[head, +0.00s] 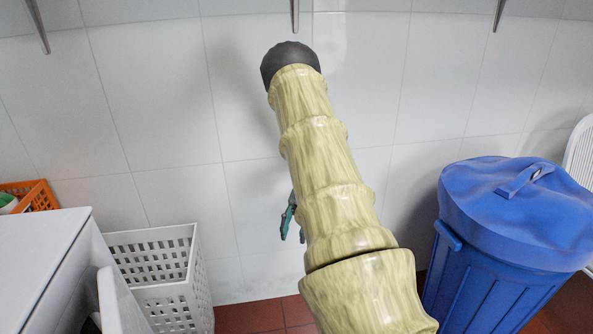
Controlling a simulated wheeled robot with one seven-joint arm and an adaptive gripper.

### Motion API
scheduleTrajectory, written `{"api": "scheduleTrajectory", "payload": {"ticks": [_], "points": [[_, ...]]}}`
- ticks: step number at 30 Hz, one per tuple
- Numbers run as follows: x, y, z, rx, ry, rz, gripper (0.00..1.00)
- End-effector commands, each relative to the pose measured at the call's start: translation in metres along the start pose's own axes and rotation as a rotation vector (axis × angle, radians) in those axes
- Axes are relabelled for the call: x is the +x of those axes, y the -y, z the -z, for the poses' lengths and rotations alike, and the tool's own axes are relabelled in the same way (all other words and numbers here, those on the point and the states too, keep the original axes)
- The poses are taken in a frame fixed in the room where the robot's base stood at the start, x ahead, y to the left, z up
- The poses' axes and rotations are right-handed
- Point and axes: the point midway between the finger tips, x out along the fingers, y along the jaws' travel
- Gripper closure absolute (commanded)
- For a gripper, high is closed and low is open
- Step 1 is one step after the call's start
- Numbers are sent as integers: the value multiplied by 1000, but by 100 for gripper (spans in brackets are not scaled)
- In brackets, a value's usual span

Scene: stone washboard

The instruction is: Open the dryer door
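A white machine (38,255), which looks like the dryer, stands at the lower left, cut off by the frame edge. A white rounded panel (120,305), which looks like its door, stands out from the machine's right-hand front side. A dark gap shows between the panel and the machine at the bottom edge. The rest of the door is out of frame. My gripper (291,222) shows as teal parts pointing down, left of my arm and mostly hidden behind it. It is well to the right of the door and apart from it. Its opening cannot be made out.
A white perforated basket (165,290) stands just right of the machine, behind the door panel. An orange crate (38,194) sits at the far left. A blue lidded bin (500,285) stands at the right, with a white slatted object (582,150) behind it. A tiled wall (150,100) closes the back.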

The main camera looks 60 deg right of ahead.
Motion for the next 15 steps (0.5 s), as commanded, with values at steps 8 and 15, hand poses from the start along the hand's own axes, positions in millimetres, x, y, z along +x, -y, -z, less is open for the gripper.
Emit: {"api": "scheduleTrajectory", "payload": {"ticks": [8, 15], "points": [[-32, -2, -26, -10, -40, 0, 63], [-46, -6, -35, -13, -51, 0, 63]]}}
